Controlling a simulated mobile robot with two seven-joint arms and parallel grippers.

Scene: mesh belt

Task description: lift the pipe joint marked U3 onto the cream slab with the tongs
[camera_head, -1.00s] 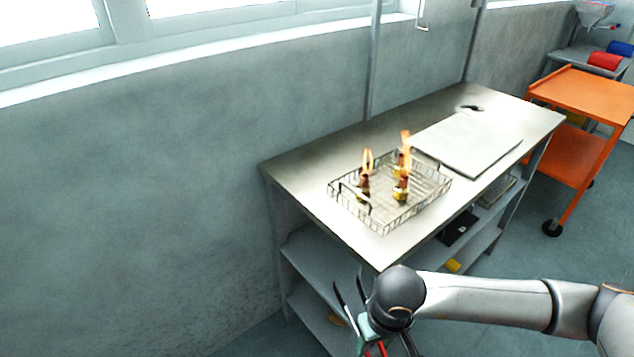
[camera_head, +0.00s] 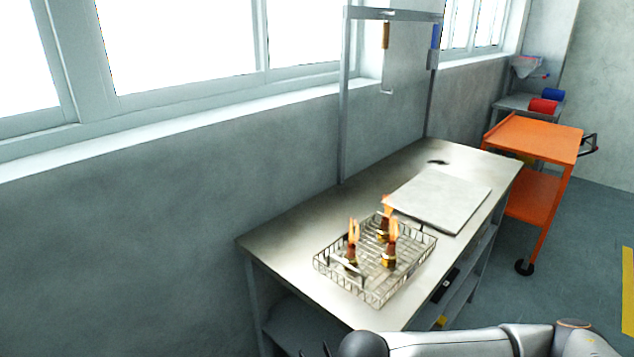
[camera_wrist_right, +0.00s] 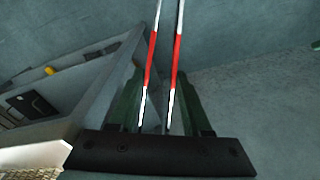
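Three brass pipe joints with orange, flame-like tops stand in a wire basket (camera_head: 374,297) on the metal table: a left one (camera_head: 350,257), a right one (camera_head: 389,258) and a back one (camera_head: 384,230). No U3 mark is legible. The cream slab (camera_head: 440,200) lies flat and bare behind the basket. In the right wrist view, my right gripper (camera_wrist_right: 157,105) has its green fingers around the tongs (camera_wrist_right: 176,65), two thin red-and-white legs standing apart. My left gripper is out of view.
The metal table (camera_head: 290,248) has free room left of the basket. A small dark item (camera_head: 437,162) lies at its far end. A rack (camera_head: 345,100) with hanging tools rises behind it. An orange cart (camera_head: 535,138) stands beyond. Lower shelves hold small items.

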